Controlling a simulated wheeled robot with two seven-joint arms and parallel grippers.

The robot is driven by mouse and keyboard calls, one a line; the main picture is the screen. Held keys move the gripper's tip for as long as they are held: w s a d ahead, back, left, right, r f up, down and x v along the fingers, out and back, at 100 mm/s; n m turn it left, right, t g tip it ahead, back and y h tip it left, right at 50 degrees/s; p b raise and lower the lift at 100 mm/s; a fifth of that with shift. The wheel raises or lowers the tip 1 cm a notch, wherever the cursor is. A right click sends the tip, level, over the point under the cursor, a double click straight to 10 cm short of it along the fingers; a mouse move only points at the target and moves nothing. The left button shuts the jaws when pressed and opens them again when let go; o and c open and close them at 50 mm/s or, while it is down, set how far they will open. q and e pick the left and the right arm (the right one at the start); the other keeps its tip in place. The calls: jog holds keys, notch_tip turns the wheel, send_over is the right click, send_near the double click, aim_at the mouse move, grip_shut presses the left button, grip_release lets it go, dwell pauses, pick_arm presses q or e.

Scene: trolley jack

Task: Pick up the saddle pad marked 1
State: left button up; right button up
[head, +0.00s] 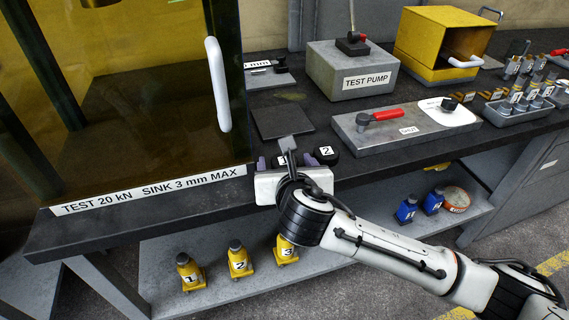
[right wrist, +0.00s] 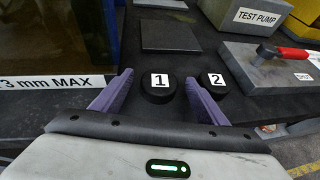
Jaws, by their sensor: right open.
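The saddle pad marked 1 (right wrist: 159,88) is a black round pad with a white label, lying on the dark bench top. In the right wrist view it sits between the two purple fingers of my open right gripper (right wrist: 157,95), near the left-right middle. In the head view my right gripper (head: 288,160) and wrist hide most of pad 1. The saddle pad marked 2 (right wrist: 215,86) lies just to the right, beyond the right finger; it also shows in the head view (head: 327,152). My left gripper is not in view.
A dark square plate (head: 283,122) lies behind the pads. The test cabinet (head: 150,187) stands close on the left. A grey block with a red-handled valve (head: 390,130) is on the right. Yellow jacks (head: 238,262) stand on the shelf below.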

jog(key=c, duration=1.2)
